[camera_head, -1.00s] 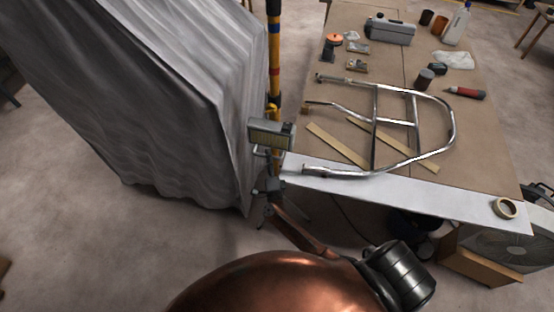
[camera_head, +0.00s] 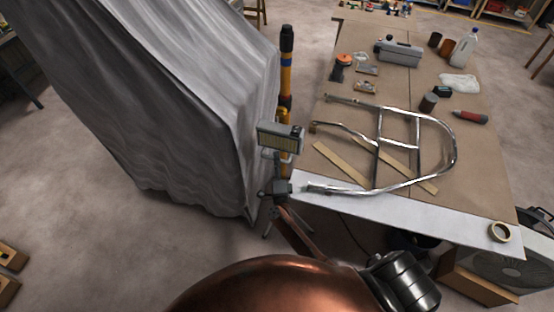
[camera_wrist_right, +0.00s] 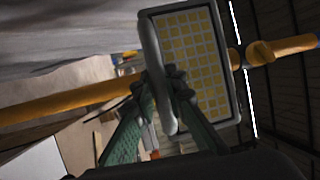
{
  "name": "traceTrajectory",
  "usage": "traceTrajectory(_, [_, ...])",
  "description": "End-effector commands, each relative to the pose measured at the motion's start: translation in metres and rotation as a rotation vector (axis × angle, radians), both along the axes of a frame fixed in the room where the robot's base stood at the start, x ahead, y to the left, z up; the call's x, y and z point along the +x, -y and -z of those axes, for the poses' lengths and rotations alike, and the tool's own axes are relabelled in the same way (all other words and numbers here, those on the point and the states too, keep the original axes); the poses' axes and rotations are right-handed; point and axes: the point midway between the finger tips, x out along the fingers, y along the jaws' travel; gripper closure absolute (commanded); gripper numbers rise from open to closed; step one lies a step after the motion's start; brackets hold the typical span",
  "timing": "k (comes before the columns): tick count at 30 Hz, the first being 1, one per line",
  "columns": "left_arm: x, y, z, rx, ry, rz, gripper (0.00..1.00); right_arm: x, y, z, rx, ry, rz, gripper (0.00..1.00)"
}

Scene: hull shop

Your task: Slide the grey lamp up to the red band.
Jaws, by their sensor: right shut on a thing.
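The grey lamp (camera_head: 281,136), a boxy work light with a pale yellowish face, is beside the upright yellow pole (camera_head: 286,82), overlapping its lower part. In the right wrist view the lamp (camera_wrist_right: 196,66) shows its grid of yellow cells in a grey frame. My right gripper (camera_head: 277,165) is below the lamp. In the wrist view its green fingers (camera_wrist_right: 166,82) close on the lamp's grey frame or handle. A blue band (camera_head: 286,62) shows on the pole below its black top. My left gripper is not in view.
A grey draped sheet (camera_head: 190,110) stands close left of the pole. A table (camera_head: 480,180) to the right holds a bent metal tube frame (camera_head: 455,150), wood strips, a tape roll (camera_head: 499,232) and a grey toolbox (camera_head: 400,52). A fan (camera_head: 500,270) stands below its near corner.

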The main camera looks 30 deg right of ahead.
Motion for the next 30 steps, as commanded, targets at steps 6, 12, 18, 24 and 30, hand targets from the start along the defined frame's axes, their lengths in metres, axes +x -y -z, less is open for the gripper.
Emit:
traceTrajectory(6, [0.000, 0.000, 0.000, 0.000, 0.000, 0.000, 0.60, 0.001, 0.000, -0.002, -0.001, 0.004, 0.000, 0.83])
traceTrajectory(12, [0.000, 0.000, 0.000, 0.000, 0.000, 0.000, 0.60, 0.000, 0.000, -0.001, -0.001, 0.002, 0.000, 0.70])
traceTrajectory(18, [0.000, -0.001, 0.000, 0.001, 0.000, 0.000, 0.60, 0.000, 0.000, -0.001, 0.000, 0.001, 0.000, 0.70])
traceTrajectory(24, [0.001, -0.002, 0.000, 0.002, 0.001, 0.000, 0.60, -0.010, -0.004, 0.003, 0.002, -0.001, 0.000, 0.70])
traceTrajectory(30, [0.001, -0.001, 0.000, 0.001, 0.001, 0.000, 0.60, -0.045, -0.018, 0.010, 0.001, -0.003, 0.001, 0.70])
